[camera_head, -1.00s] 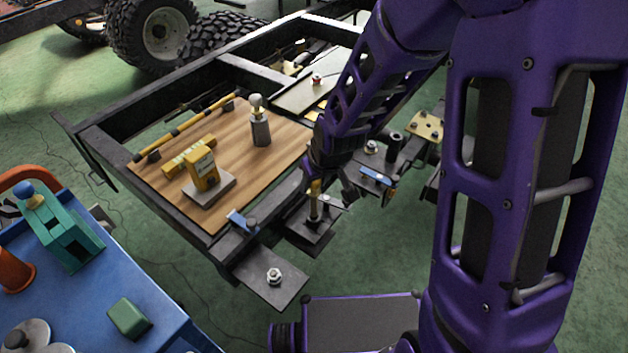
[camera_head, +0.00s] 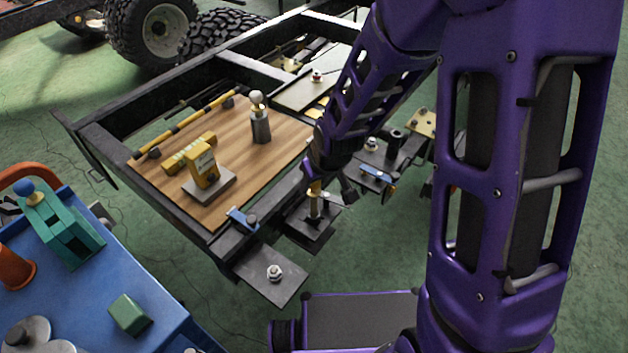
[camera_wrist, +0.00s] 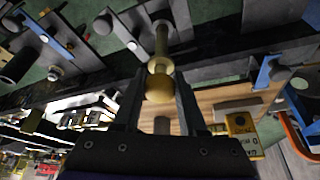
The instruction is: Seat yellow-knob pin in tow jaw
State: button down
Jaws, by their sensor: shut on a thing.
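The yellow-knob pin (camera_wrist: 161,45) is in my gripper (camera_wrist: 160,95), its brass round knob between the two fingers in the wrist view. Its shaft points away from the fingers toward the dark plates of the tow jaw (camera_wrist: 188,17). In the head view my gripper (camera_head: 322,182) is over the tow jaw (camera_head: 308,232) at the frame's near edge, with the pin (camera_head: 314,207) upright below it. The pin's lower end meets or overlaps the jaw's top plate in view. I cannot tell whether it is in the hole.
A wooden board (camera_head: 225,200) on the chassis frame carries a yellow device and a grey cylinder (camera_head: 261,126). A plate with a bolt (camera_head: 275,272) juts out left of the jaw. A blue cart (camera_head: 75,300) is at lower left.

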aim_at(316, 194)
jog(key=shift+f, duration=3.8)
dwell(1.3)
jog(key=shift+c, duration=1.9)
grip_release()
jog(key=shift+r, duration=0.1)
jog(key=shift+r+p, duration=0.95)
jog(key=shift+r, duration=0.45)
jog(key=shift+r+p, duration=1.8)
jog(key=shift+r, duration=0.7)
